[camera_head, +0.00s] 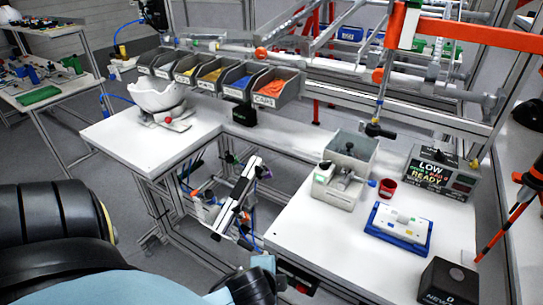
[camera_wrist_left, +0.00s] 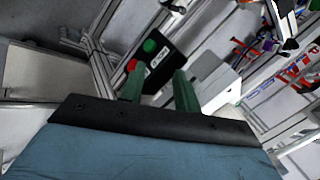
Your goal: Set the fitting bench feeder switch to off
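In the left wrist view, a black switch box (camera_wrist_left: 156,64) with a green button (camera_wrist_left: 150,46), a red button (camera_wrist_left: 132,65) and a small pale label is mounted by a metal frame post. My left gripper (camera_wrist_left: 158,82) shows there with its two green fingers apart and nothing between them. The box appears beyond the fingertips; I cannot tell the exact gap. In the head view, part of my left arm is at the bottom, near the front edge of the fitting bench (camera_head: 310,245), and its fingertips cannot be made out. My right gripper is not in view.
On the bench are a grey metal fixture (camera_head: 340,185), a red cup (camera_head: 387,188), a blue-edged tray (camera_head: 398,226), a display unit (camera_head: 440,176) and a black box with a knob (camera_head: 450,284). A white helmet shell (camera_head: 158,97) sits on the far left table.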

